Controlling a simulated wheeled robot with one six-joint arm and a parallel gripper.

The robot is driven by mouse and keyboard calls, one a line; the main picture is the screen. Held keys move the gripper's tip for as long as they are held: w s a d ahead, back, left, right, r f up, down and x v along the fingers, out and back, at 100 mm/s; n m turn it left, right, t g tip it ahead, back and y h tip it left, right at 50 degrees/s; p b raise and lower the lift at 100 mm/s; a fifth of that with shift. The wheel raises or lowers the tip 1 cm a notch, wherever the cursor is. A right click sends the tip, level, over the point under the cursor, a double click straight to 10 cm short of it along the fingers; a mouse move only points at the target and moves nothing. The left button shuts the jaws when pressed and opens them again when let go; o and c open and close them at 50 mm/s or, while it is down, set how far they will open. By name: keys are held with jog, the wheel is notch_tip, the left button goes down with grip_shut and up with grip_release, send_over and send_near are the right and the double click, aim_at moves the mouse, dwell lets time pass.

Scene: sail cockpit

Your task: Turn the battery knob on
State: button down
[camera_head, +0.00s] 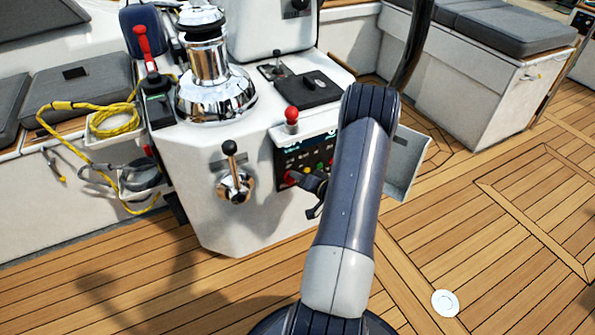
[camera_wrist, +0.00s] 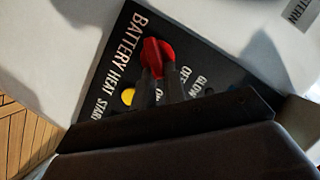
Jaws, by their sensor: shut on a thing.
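The battery knob (camera_wrist: 158,50) is red and sits on a black panel (camera_wrist: 125,55) lettered BATTERY, HEAT, START, OFF, ON and GLOW. My gripper (camera_wrist: 158,75) is shut on the knob, with one dark finger on each side of it. The fingers cover part of the knob and some lettering, so I cannot tell its exact setting. In the head view, my gripper (camera_head: 299,176) reaches the panel's lower left, where a bit of the red knob (camera_head: 289,178) shows.
A yellow button (camera_wrist: 127,97) lies close beside the fingers. A chrome lever (camera_head: 235,185) stands left of the panel, and a red-topped lever (camera_head: 291,118) above it. A chrome winch (camera_head: 212,90) and a yellow rope (camera_head: 110,122) are further left. The teak deck (camera_head: 480,265) is mostly clear.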

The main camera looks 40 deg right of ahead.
jog(key=m+t, duration=0.1)
jog(key=m, duration=0.1)
jog(key=f+m+t+y, duration=0.1)
jog(key=m, duration=0.1)
jog(key=m+y, duration=0.1)
jog(key=m, duration=0.2)
jog(key=shift+d+f+t, duration=0.4)
jog(key=shift+m+b, duration=0.3)
jog(key=c, duration=1.5)
grip_release()
jog(key=shift+o, duration=0.2)
jog(key=shift+s, duration=0.1)
jog(key=s+d+p, duration=0.1)
jog(key=s, duration=0.9)
jog(key=shift+s+d+p, duration=0.3)
jog(key=shift+w, duration=0.1)
